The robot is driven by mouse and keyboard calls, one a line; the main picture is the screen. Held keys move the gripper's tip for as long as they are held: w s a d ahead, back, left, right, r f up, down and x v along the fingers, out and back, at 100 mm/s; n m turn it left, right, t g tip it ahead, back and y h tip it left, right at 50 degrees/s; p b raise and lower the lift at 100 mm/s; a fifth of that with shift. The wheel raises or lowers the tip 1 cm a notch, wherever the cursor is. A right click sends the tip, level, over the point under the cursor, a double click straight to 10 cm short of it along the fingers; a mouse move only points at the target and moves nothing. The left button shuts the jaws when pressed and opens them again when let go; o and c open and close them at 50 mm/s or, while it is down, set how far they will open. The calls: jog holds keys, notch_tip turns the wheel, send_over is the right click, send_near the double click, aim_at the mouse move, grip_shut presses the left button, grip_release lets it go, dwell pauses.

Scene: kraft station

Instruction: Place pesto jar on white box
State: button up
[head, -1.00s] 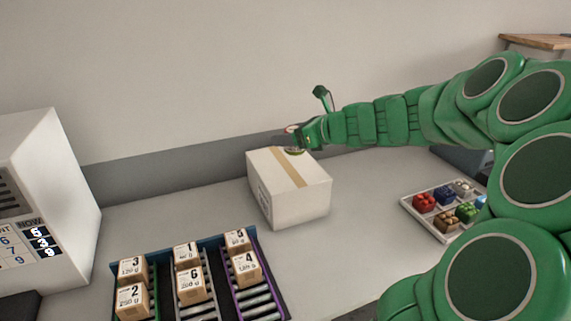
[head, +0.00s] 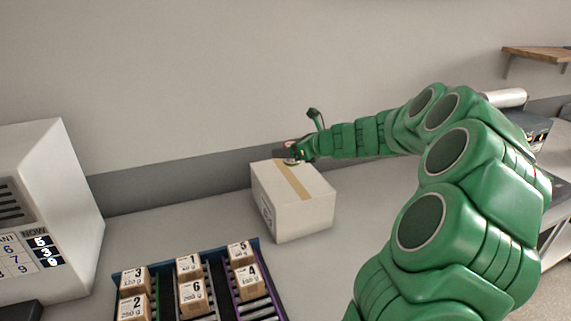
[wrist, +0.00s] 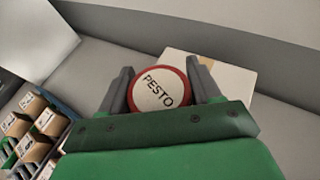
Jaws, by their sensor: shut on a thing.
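The white box (head: 292,206), with a tan tape strip along its top, stands on the counter in the middle of the head view. The pesto jar shows in the wrist view as a red-rimmed white lid marked PESTO (wrist: 159,90). My gripper (wrist: 160,72) is shut on it, a finger on each side. In the head view my gripper (head: 289,153) is at the back part of the box top. The jar is mostly hidden there, and I cannot tell whether it touches the box. In the wrist view part of the box (wrist: 235,82) shows behind the jar.
Several numbered small cartons (head: 192,296) stand on roller lanes in front left of the box. A large white machine (head: 45,210) stands at the left. The counter (head: 180,222) is bare between them. The grey-banded wall (head: 170,183) runs close behind the box.

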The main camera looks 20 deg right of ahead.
jog(key=shift+w+d+f, duration=0.15)
jog(key=shift+w+f, duration=0.6)
jog(key=shift+f, duration=0.15)
jog(key=shift+w+d+f, duration=0.15)
jog(key=shift+w+f, duration=0.6)
jog(key=shift+f, duration=0.15)
jog(key=shift+w+f, duration=0.1)
jog(key=shift+f, duration=1.55)
jog(key=shift+f, duration=0.1)
jog(key=o, duration=1.2)
jog(key=shift+s+d+r, duration=0.3)
jog(key=shift+s, duration=0.05)
jog(key=v, duration=1.1)
